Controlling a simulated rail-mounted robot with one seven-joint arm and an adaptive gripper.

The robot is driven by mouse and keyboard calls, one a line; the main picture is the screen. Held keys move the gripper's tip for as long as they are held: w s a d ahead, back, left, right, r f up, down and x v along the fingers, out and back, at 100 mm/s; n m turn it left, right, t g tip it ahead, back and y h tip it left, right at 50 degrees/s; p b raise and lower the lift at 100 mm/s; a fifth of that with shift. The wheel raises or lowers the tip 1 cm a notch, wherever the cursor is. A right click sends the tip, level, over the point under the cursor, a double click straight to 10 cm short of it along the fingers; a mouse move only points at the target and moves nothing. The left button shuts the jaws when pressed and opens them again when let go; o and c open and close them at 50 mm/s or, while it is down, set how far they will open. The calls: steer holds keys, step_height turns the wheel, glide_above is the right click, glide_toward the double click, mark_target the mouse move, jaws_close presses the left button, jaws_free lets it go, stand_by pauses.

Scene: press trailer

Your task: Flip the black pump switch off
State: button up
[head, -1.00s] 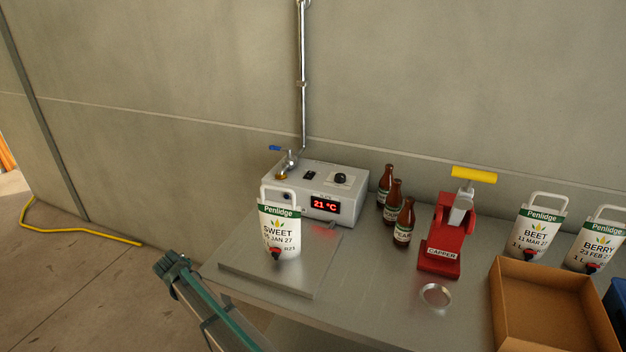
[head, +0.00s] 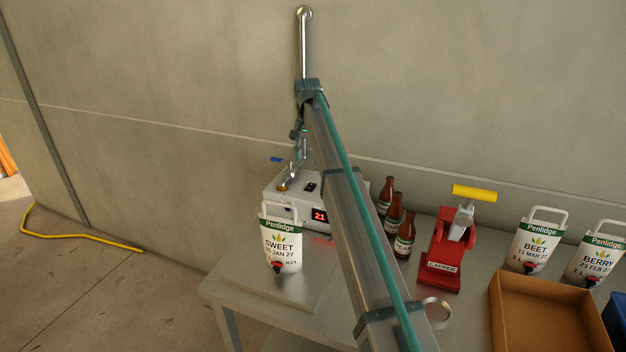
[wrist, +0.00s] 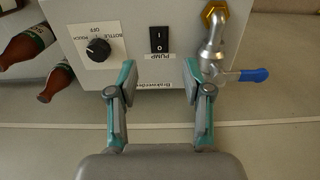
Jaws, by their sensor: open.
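The black pump switch (wrist: 159,40) is a small rocker marked I and O on top of the grey control box (wrist: 125,62), beside the PUMP label. In the head view the switch (head: 310,187) shows just left of my arm. I cannot tell which side of the rocker is pressed. My gripper (wrist: 160,76) is open and empty above the box, its fingers apart on either side of the switch's line in the wrist view. In the head view the gripper (head: 300,140) is above the back of the box, partly hidden by my arm.
A metal tap with a blue lever (wrist: 253,75) stands beside the switch; a black knob (wrist: 98,48) is on its other side. Brown bottles (head: 393,215), a red capper (head: 446,250) and a SWEET pouch (head: 282,235) stand close by. The wall is right behind.

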mark_target(309, 189)
step_height(309, 189, down, 11)
steer(key=p, duration=0.3)
steer(key=shift+d+r, duration=0.1)
steer(key=shift+r, duration=0.05)
